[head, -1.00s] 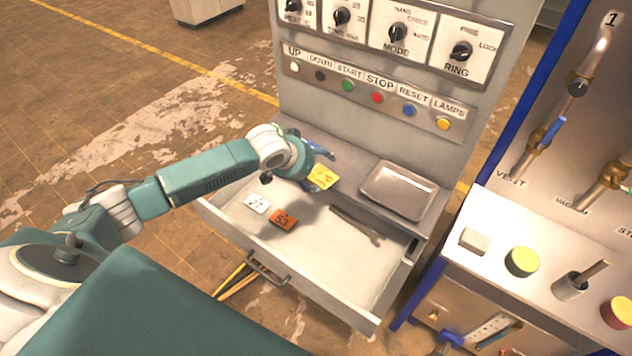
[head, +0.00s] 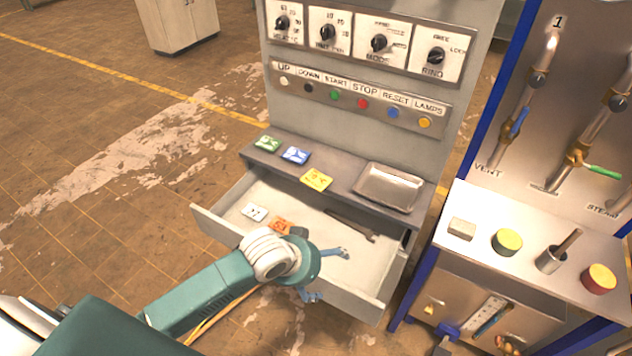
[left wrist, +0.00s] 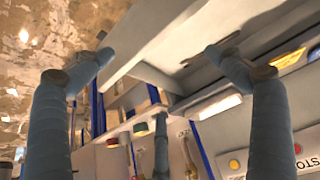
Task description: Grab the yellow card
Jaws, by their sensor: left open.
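The yellow card (head: 316,179) lies flat on the grey ledge (head: 340,181) below the control panel, left of a metal tray. My left gripper (head: 327,276) is open and empty over the front part of the open drawer, apart from the card and nearer the camera. My right gripper is not in view.
A green card (head: 267,143) and a blue card (head: 296,155) lie left on the ledge; the metal tray (head: 389,187) is right. The open drawer (head: 232,228) holds a white card (head: 254,212), an orange card (head: 282,225) and a wrench (head: 352,226). A valve bench (head: 480,262) stands right.

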